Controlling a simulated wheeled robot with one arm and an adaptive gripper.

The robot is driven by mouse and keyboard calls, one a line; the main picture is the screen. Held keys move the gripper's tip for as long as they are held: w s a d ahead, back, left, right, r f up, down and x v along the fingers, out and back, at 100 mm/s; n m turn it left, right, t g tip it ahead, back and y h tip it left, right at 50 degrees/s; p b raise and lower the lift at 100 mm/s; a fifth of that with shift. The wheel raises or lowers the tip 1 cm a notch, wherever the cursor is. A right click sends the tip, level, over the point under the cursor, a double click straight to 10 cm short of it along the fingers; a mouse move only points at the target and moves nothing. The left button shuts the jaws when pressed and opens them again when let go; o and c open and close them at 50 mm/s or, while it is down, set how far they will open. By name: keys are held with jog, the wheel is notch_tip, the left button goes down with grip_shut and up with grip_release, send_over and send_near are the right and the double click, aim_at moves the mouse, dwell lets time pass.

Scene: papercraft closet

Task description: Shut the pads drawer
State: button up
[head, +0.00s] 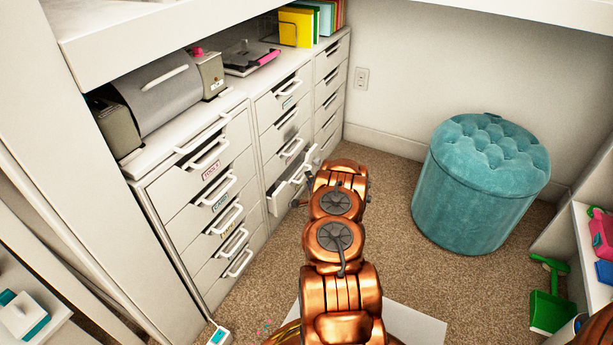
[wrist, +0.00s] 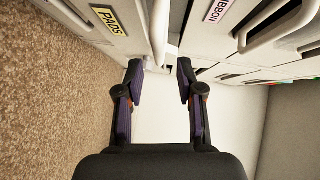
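The pads drawer (head: 283,198) is the low drawer in the middle cabinet stack and stands pulled out a little in the head view. Its yellow PADS label (wrist: 108,19) shows at the top of the wrist view. A white handle bar (wrist: 159,32) lies just beyond my fingertips, in line with the gap between them. My gripper (wrist: 160,72) is open, with its two dark fingers apart and nothing between them. In the head view my copper arm reaches toward this drawer, and the gripper is mostly hidden behind it.
A drawer labelled RIBBON (wrist: 217,10) is beside the pads drawer in the wrist view. The left drawer stack (head: 215,190) is close by. A teal tufted stool (head: 480,185) stands to the right. Carpet (head: 385,215) is clear between the stool and my arm.

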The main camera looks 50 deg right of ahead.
jog(key=shift+b+x, duration=0.75)
jog(key=shift+x, duration=1.8)
jog(key=shift+c, duration=0.4)
grip_shut()
